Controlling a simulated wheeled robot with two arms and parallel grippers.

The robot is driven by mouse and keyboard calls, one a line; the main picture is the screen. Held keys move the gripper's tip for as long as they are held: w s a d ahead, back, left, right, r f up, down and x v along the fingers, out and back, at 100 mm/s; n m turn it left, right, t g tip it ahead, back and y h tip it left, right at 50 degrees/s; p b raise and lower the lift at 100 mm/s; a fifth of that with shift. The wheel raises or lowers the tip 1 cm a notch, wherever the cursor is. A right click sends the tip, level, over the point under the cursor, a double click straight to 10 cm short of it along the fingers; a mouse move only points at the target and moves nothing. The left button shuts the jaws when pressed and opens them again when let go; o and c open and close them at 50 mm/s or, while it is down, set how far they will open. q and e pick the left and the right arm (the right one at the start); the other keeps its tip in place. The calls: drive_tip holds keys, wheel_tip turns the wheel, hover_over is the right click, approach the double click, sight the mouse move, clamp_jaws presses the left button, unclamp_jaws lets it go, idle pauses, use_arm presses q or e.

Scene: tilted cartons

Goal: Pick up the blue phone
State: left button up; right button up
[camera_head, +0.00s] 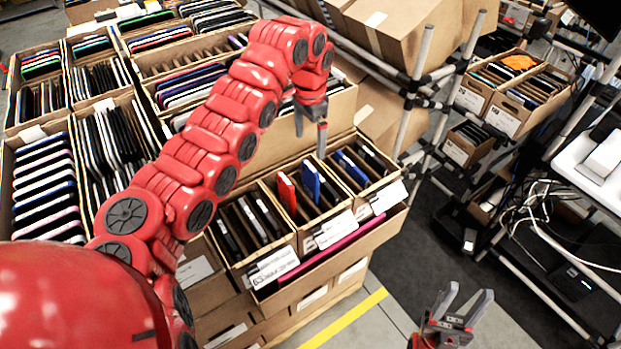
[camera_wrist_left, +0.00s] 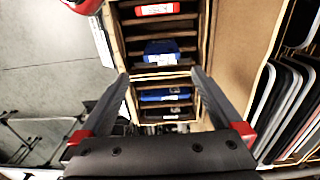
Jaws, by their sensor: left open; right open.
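Two compartments of a tilted carton hold blue phones. One blue phone (camera_head: 310,180) stands beside a red phone (camera_head: 286,192); it shows in the left wrist view (camera_wrist_left: 160,50), beyond the fingertips. Another blue phone (camera_head: 351,168) stands in the compartment to the right; blue items there (camera_wrist_left: 165,95) show between the fingers in the wrist view. My left gripper (camera_head: 311,130) is open and empty, above and behind these compartments, pointing down, with its fingers (camera_wrist_left: 158,75) apart. My right gripper (camera_head: 466,302) is open and empty at the lower right, away from the cartons.
A compartment with dark phones (camera_head: 248,222) lies to the left. A pink item (camera_head: 330,250) lies along the carton's front. More cartons of phones (camera_head: 45,185) fill the left. A pipe rack (camera_head: 420,95) stands to the right. The floor near my right gripper is clear.

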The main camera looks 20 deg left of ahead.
use_arm(q)
hover_over(310, 168)
drive_tip(key=f, duration=0.5)
drive_tip(key=shift+w+d+f+p, duration=0.1)
drive_tip(key=shift+w+p, duration=0.1)
drive_tip(key=shift+p, duration=0.15)
wheel_tip(310, 168, down, 4)
drive_tip(key=shift+s+r+p, duration=0.1)
drive_tip(key=shift+r+p, duration=0.05)
drive_tip(key=shift+p, duration=0.9)
drive_tip(key=shift+f, duration=0.35)
wheel_tip(310, 168, down, 5)
drive_tip(key=p, duration=0.3)
drive_tip(key=shift+p, duration=0.3)
drive_tip(key=shift+w+f, duration=0.2)
drive_tip(key=shift+f, duration=0.15)
drive_tip(key=c, duration=1.1)
